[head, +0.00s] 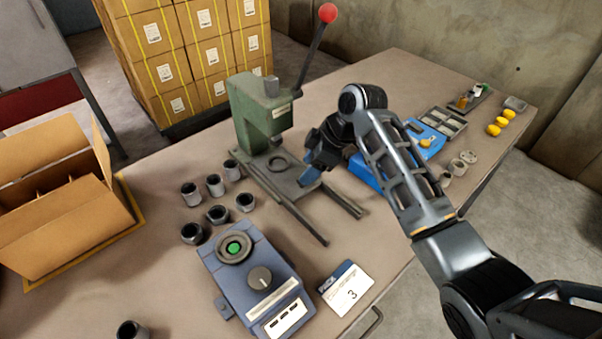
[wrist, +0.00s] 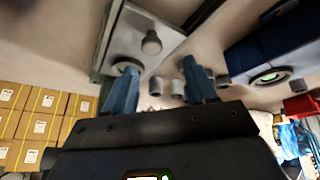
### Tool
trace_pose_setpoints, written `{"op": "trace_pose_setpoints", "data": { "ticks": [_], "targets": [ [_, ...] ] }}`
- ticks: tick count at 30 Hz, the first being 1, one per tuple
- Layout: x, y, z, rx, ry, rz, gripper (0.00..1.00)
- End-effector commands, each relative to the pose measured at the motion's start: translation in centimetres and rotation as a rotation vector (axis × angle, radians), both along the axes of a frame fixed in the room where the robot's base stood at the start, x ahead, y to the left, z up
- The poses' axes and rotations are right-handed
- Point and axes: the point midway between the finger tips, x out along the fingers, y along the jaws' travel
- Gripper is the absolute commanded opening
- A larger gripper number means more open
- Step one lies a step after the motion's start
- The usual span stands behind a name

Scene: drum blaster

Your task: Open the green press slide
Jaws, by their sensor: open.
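The green press (head: 256,112) stands on the bench with a red-knobbed lever (head: 318,35) raised. Its grey slide plate (head: 272,172) lies under the press head, and two bare rails (head: 305,222) reach out in front. My gripper (head: 311,174) is over the front right of the plate and hides part of it. In the wrist view, my gripper (wrist: 160,72) has its two blue fingers apart and nothing between them. A round knob (wrist: 151,44) on the grey plate (wrist: 128,38) shows just beyond the fingertips, apart from them as far as I can tell.
A blue-grey control box (head: 255,275) with a green button and dial stands in front. Several grey cups (head: 215,186) stand left of the slide. A blue device (head: 427,137) and parts tray (head: 443,122) lie right, behind my arm. An open carton (head: 60,205) is far left.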

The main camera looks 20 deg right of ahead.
Motion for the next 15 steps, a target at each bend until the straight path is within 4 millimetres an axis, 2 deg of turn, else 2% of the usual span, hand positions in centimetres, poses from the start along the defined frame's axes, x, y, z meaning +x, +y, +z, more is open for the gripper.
{"op": "trace_pose_setpoints", "data": {
  "ticks": [3, 7, 11, 15],
  "targets": [
    [0.7, -1.8, 1.7, -0.015, 0.059, 0.040, 0.56],
    [0.8, -2.5, 2.3, -0.019, 0.091, 0.063, 0.56],
    [0.8, -2.2, 1.5, -0.019, 0.099, 0.068, 0.56],
    [1.1, -1.5, -0.5, -0.019, 0.099, 0.067, 0.56]
  ]
}}
